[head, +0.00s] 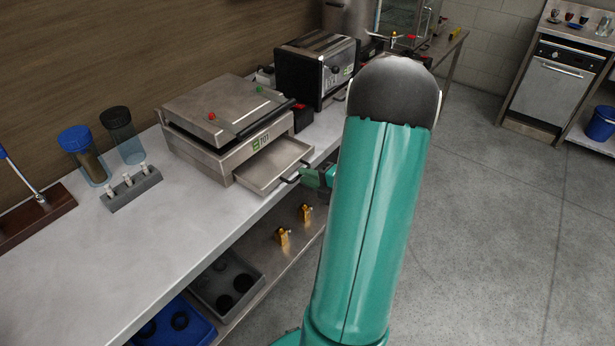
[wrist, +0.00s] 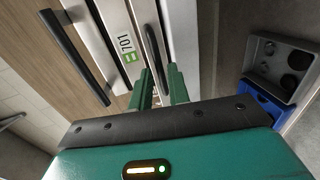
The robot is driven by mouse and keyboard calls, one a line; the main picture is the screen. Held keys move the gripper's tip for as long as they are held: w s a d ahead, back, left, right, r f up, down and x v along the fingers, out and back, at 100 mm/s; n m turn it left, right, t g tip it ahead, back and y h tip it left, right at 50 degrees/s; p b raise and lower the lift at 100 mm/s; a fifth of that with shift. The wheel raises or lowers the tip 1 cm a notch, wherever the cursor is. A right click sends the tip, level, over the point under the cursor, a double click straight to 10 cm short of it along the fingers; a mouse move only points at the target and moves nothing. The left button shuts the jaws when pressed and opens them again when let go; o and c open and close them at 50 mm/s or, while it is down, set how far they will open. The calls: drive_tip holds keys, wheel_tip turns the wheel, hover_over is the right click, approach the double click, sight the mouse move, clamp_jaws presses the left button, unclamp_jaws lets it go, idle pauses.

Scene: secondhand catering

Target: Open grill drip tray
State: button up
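The grill (head: 225,118) is a steel press with a flat lid, marked 701, on the counter. Its drip tray (head: 272,166) is a shallow steel tray, pulled out of the grill's front and jutting toward the counter edge. The tray has a black bar handle (head: 290,179), which also shows in the wrist view (wrist: 152,48). My gripper (head: 314,178) is at this handle, partly hidden behind my arm. In the wrist view my gripper's green fingers (wrist: 160,78) stand apart, with the handle's end in the gap between them. Contact with the handle is not clear.
A black toaster oven (head: 318,68) stands behind the grill. Two lidded containers (head: 85,155) and a grey block with pegs (head: 131,188) are left of it. A lower shelf holds a grey bin (head: 228,284) and a blue bin (head: 178,325). The floor to the right is clear.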

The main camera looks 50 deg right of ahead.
drive_tip(key=s+r, duration=0.2)
drive_tip(key=s, duration=1.1)
drive_tip(key=shift+d+r, duration=0.2)
drive_tip(key=shift+r, duration=0.15)
drive_tip(key=w+a+r+n+g+y, duration=0.2)
drive_tip(key=w+a+n+g, duration=0.1)
drive_tip(key=a+n, duration=0.5)
drive_tip(key=w+a+r+n+g+y, duration=0.2)
drive_tip(key=w+a+n+g+y, duration=0.1)
drive_tip(key=a+n, duration=0.45)
drive_tip(key=w+a+r+n+g+y, duration=0.2)
drive_tip(key=w+a+n+g, duration=0.15)
drive_tip(key=a+n, duration=0.45)
drive_tip(key=s+a+r+n+h, duration=0.1)
drive_tip(key=a+r+n+h, duration=0.2)
drive_tip(key=a+n, duration=0.4)
drive_tip(key=s+a+r+n+h, duration=0.2)
drive_tip(key=a+r+n+h, duration=0.2)
drive_tip(key=n, duration=1.9)
drive_tip(key=a+r, duration=0.2)
drive_tip(key=a, duration=0.1)
drive_tip(key=shift+s+g+h, duration=0.15)
drive_tip(key=shift+g+h, duration=0.15)
drive_tip(key=shift+g, duration=0.05)
drive_tip(key=shift+r, duration=0.1)
